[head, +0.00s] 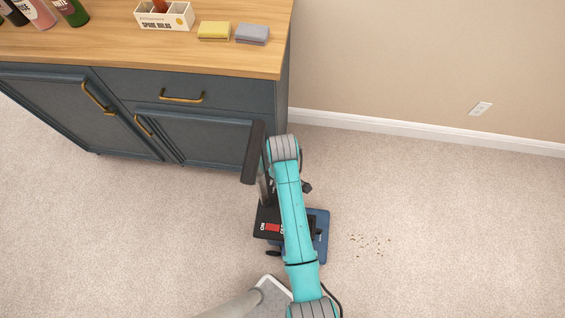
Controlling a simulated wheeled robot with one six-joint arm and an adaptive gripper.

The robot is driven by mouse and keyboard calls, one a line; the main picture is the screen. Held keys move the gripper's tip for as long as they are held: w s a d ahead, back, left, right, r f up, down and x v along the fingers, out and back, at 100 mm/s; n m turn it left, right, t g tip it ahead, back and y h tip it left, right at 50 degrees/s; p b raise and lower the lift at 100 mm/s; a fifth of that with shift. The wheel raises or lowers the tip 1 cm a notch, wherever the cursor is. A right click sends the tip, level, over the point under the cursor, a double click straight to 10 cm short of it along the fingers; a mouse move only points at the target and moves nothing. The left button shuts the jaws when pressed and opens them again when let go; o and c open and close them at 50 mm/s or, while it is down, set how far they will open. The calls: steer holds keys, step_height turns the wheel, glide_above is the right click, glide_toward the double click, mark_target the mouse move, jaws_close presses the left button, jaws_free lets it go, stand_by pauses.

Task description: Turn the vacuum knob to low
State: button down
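An upright vacuum stands on the carpet beside the cabinet's right end. Its dark handle (253,152) rises at the upper left of my arm. Its black body with a red-and-white label (268,225) and its blue base (321,245) show on either side of my teal arm. The arm reaches up the picture over the vacuum and hides its middle. I cannot make out the knob or its setting. My gripper does not show; it seems hidden under the arm's far end. A small dark part sticks out right of the arm, and I cannot tell what it belongs to.
A dark blue cabinet (190,126) with a wooden top (100,48) stands at the upper left. Bottles, a white holder (165,17) and yellow and grey sponges (214,31) are on it. Dark crumbs (370,245) lie on the carpet at right. Open carpet lies left and right.

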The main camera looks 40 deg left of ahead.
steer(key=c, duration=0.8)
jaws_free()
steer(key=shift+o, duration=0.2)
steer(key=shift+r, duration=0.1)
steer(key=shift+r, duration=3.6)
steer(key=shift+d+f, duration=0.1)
